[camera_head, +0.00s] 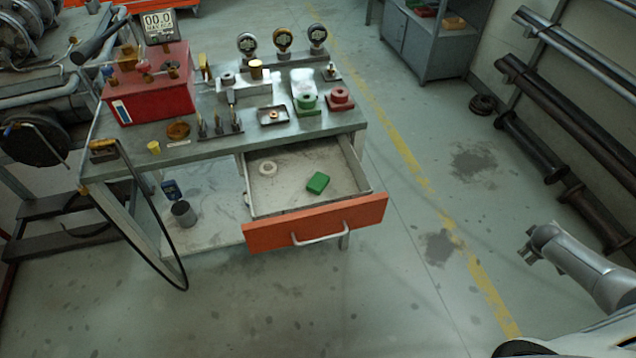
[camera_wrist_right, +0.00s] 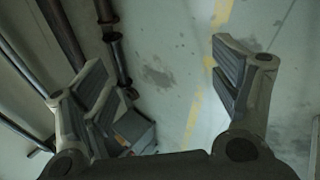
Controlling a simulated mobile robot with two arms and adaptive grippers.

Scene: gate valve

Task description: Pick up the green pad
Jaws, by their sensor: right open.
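The green pad (camera_head: 318,182) is a small block lying in the open drawer (camera_head: 262,206) of the workbench, right of the drawer's middle. My right gripper (camera_head: 527,246) is at the right side of the head view, over the floor and well apart from the drawer. In the right wrist view my right gripper (camera_wrist_right: 165,85) has its two fingers spread wide with nothing between them. The pad does not show in the right wrist view. My left gripper is not in view.
The drawer's orange front (camera_head: 318,222) with its handle sticks out from the workbench (camera_head: 205,149). The bench top holds a red box (camera_head: 150,92), gauges and small parts. A black hose (camera_head: 150,215) hangs at left. Pipes (camera_head: 560,100) line the right wall. The floor between is clear.

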